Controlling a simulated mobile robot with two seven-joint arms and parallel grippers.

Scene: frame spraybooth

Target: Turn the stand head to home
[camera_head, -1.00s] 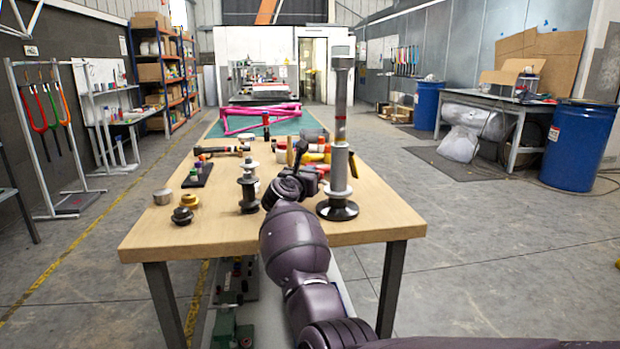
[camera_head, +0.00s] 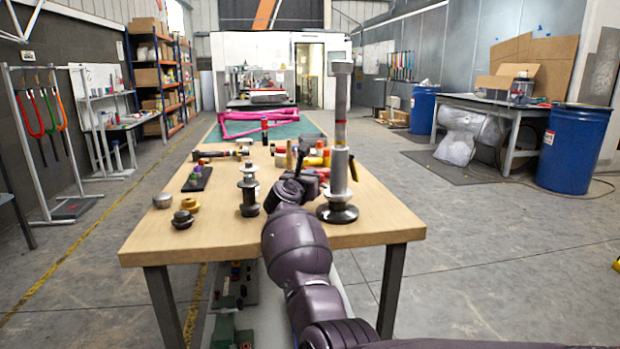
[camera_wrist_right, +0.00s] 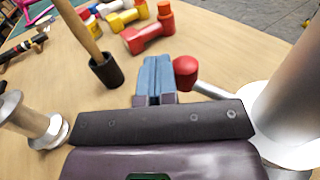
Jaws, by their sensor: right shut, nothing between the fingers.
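In the head view my right wrist is left of the column and hides the fingers. My left gripper is in neither view.
The wooden table (camera_head: 225,225) also holds a dark spool-shaped part (camera_head: 249,190), small round parts and several tools behind the wrist.

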